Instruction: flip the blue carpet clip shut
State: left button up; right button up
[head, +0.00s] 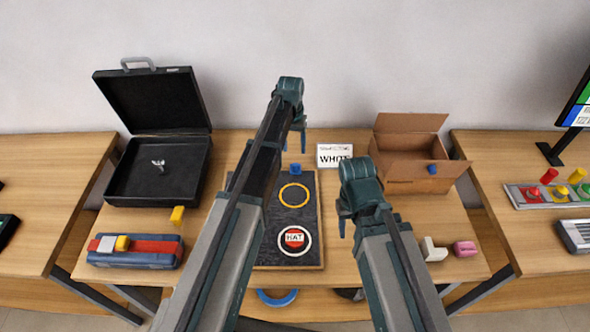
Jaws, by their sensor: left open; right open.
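A small blue piece (295,168), which looks like the carpet clip, is at the far end of the dark mat (312,228). It is too small to tell whether its flap is up or down. My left gripper (299,145) is open and points down just above and beyond the clip; no contact is visible. Its arm covers the mat's left part. My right gripper (344,226) is open and empty, right of the mat; its fingers are partly hidden by its own wrist.
The mat carries a yellow ring (280,196) and a white ring around a red disc (294,239). An open black case (117,195) and blue device (112,262) are left. A cardboard box (400,182) and sign (335,149) are right and behind.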

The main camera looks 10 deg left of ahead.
aim_at(295, 165)
pick_arm(q)
jog(key=f+b, duration=0.8)
jog(key=f, duration=0.1)
jog(key=shift+d+f, duration=0.1)
jog(key=shift+d, duration=0.1)
pick_arm(e)
notch_tip(295, 165, down, 9)
jog(key=shift+f, duration=0.1)
pick_arm(q)
jog(key=shift+c, duration=0.4)
grip_shut()
